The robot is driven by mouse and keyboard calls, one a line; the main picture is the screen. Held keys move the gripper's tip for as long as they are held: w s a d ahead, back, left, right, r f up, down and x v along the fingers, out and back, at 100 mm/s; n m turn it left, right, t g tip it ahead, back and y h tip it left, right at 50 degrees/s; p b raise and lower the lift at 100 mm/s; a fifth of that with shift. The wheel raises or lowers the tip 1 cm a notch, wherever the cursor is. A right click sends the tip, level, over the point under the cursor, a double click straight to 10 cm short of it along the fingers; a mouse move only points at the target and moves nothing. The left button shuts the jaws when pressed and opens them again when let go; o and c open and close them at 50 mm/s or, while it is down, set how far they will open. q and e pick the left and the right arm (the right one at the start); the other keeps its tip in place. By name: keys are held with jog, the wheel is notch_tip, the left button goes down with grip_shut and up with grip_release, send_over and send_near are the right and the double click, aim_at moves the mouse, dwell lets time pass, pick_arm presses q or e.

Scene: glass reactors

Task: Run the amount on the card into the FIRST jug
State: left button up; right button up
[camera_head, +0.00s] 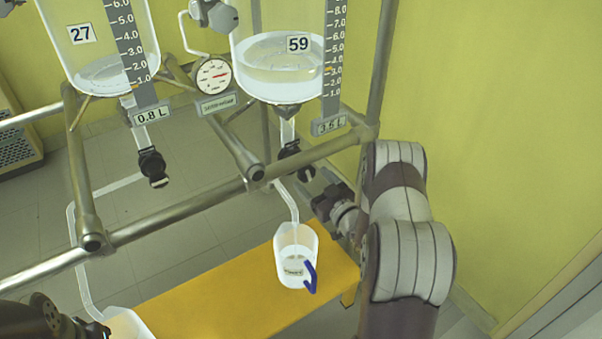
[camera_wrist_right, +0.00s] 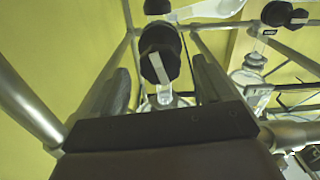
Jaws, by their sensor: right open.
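Glass reactor 59 (camera_head: 280,75) holds clear liquid; its small card (camera_head: 330,124) seems to read 3.6 L. Below it is a black valve (camera_head: 296,160), which also shows in the right wrist view (camera_wrist_right: 158,62) with a pale handle. My right gripper (camera_head: 322,197) is open, just below and right of this valve; the valve appears between its fingers in the wrist view, with no contact visible. A white jug with a blue handle (camera_head: 294,256) stands under that outlet tube; its label is too small to read. A dark part of my left arm shows at the lower left; its jaws are unclear.
Reactor 27 (camera_head: 95,65), with a 0.8 L card (camera_head: 151,114) and black valve (camera_head: 152,167), hangs at left. A second jug (camera_head: 128,324) is partly cut off below. Metal frame bars (camera_head: 180,215) cross before the yellow bench (camera_head: 225,293). A gauge (camera_head: 213,76) sits between the reactors.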

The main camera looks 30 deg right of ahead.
aim_at(309, 176)
jog(key=w, duration=0.2)
jog(key=w+b, duration=0.1)
jog(key=w, duration=0.2)
jog(key=shift+w+a, duration=0.2)
jog(key=shift+w, duration=0.15)
jog(key=c, duration=1)
jog(key=shift+m, duration=0.3)
